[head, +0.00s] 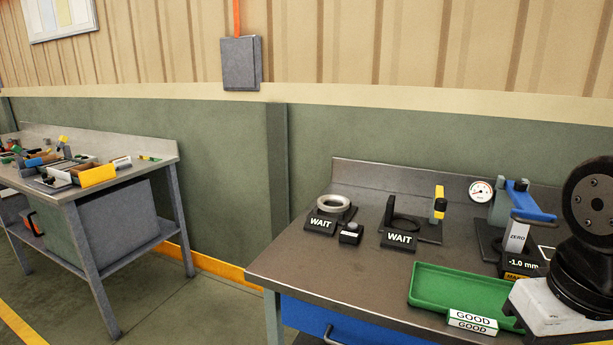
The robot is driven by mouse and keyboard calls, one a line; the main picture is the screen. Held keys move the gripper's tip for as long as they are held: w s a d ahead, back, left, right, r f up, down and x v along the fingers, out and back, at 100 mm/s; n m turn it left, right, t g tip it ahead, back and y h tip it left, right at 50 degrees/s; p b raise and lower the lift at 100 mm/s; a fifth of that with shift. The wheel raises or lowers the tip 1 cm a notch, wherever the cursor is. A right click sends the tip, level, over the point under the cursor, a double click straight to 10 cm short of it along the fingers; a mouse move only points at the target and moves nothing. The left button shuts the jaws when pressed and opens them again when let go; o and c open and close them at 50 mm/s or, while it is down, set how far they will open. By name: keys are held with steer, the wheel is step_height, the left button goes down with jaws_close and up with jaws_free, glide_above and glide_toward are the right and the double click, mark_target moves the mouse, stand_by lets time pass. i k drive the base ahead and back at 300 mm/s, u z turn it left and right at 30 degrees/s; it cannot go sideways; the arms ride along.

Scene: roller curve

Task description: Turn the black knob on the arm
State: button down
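At the right of the workbench stands a measuring stand with a blue arm (522,200) and a round white dial gauge (481,190). A dark handle piece and a grey tag reading ZERO (517,237) are on it. A small display (521,265) below reads -1.0 mm. I cannot clearly make out a black knob on the blue arm; my own arm at the right edge covers part of that area. My gripper is not in view.
On the bench (330,262) are a grey ring on a WAIT stand (319,224), a small black button box (350,233), a second WAIT fixture (400,240) with a yellow-topped post, and an empty-looking green GOOD tray (450,290). Another cluttered bench (125,165) stands left, with open floor between.

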mark_target(519, 185)
steer(key=z, duration=0.75)
